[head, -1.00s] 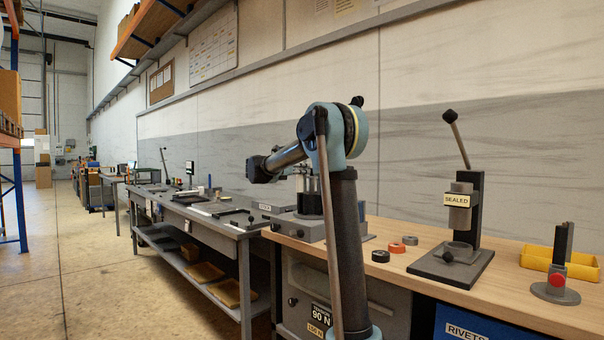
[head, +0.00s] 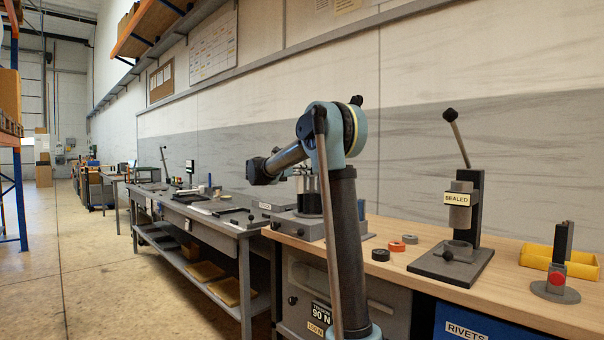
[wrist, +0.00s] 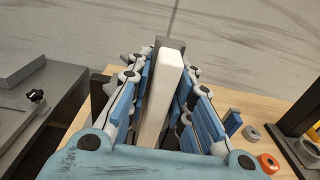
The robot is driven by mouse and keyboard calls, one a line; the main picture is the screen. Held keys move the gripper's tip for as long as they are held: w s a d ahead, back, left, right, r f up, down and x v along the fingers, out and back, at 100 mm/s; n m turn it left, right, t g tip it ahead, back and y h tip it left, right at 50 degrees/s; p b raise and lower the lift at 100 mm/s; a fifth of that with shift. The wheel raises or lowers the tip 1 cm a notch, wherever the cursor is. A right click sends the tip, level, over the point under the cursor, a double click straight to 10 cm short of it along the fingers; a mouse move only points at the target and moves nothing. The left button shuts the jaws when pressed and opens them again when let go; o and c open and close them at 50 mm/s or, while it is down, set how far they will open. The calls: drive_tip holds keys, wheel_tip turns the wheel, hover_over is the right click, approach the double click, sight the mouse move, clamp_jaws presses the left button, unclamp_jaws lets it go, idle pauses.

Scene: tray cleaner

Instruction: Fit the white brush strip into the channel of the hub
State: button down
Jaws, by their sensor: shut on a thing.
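In the wrist view my gripper (wrist: 168,62) has its blue-padded fingers on both sides of a long white piece, which I take to be the white brush strip (wrist: 163,95). The strip runs lengthwise between the fingers and points away toward the wall. A grey and dark upright piece shows just behind its far end; I cannot tell whether it is the hub or whether the strip touches it. The hub and its channel are not clearly seen.
A wooden bench (head: 425,268) carries a black ring (head: 380,254), a red ring (head: 396,247), a grey ring (head: 410,239), a lever press marked SEALED (head: 462,215) and a yellow bin (head: 540,257). A grey bench (head: 226,222) stands farther left. The floor at left is clear.

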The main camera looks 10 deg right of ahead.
drive_tip(key=shift+f, duration=0.1)
drive_tip(key=c, duration=1.3)
unclamp_jaws()
drive_tip(key=shift+c, duration=0.2)
drive_tip(key=shift+a, duration=0.1)
drive_tip(key=v, duration=1.1)
drive_tip(key=shift+s+a, duration=0.2)
drive_tip(key=shift+a, duration=0.15)
